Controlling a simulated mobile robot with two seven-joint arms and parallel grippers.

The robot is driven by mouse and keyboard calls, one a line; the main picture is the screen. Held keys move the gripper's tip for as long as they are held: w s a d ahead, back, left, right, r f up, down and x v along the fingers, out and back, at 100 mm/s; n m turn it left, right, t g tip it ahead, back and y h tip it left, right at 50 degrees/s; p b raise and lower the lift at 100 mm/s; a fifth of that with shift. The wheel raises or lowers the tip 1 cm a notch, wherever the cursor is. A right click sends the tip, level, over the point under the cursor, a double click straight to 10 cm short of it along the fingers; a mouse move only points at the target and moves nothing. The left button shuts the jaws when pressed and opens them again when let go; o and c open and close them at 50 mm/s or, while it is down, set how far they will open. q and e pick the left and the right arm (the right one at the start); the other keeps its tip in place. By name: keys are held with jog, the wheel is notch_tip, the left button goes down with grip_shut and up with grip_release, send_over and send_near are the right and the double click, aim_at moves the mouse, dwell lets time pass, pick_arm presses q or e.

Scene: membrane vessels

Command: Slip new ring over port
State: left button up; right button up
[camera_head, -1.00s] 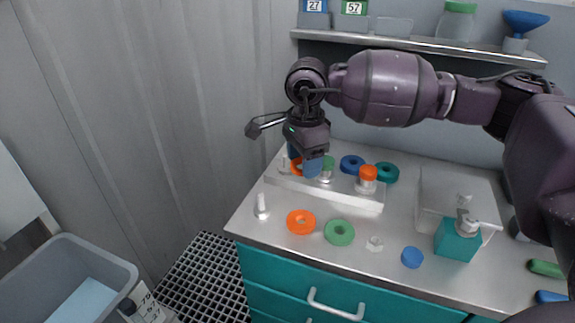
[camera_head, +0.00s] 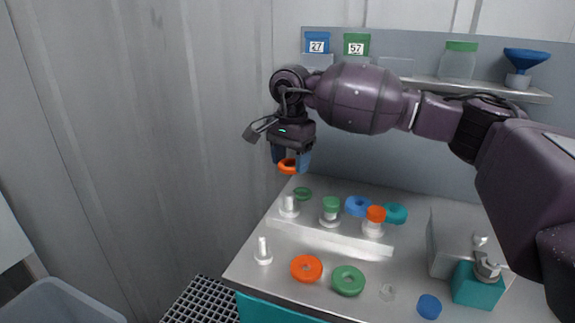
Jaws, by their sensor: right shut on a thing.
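My right gripper (camera_head: 290,161) points down with its blue fingers shut on an orange ring (camera_head: 287,167). It holds the ring in the air above the left end of a pale rail. A bare white port (camera_head: 289,207) stands at that end, apart from the ring. A port with a green cap (camera_head: 331,205) stands in the middle, and one with an orange cap (camera_head: 376,214) stands at the right. Another orange ring (camera_head: 307,268) and a green ring (camera_head: 348,280) lie flat in front of the rail. My left gripper is not in view.
A smaller green ring (camera_head: 303,193), a blue ring (camera_head: 358,206) and a teal ring (camera_head: 396,213) lie behind the rail. A white peg (camera_head: 263,251) stands front left. A blue cap (camera_head: 429,306) and teal block (camera_head: 478,287) are at right. A shelf (camera_head: 440,86) spans the back.

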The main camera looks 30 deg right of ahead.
aim_at(290, 194)
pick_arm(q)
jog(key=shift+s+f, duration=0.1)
pick_arm(e)
jog(key=shift+f, duration=0.1)
jog(key=shift+f+b, duration=0.3)
jog(key=shift+f, duration=0.65)
jog(key=shift+f+b, duration=0.35)
jog(key=shift+f, duration=0.85)
jog(key=shift+f+b, duration=0.6)
jog(key=shift+f, duration=2.2)
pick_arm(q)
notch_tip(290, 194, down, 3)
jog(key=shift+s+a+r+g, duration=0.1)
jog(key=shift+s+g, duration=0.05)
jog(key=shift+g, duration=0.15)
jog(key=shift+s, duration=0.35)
pick_arm(e)
jog(key=shift+f, duration=0.15)
jog(key=shift+f, duration=0.15)
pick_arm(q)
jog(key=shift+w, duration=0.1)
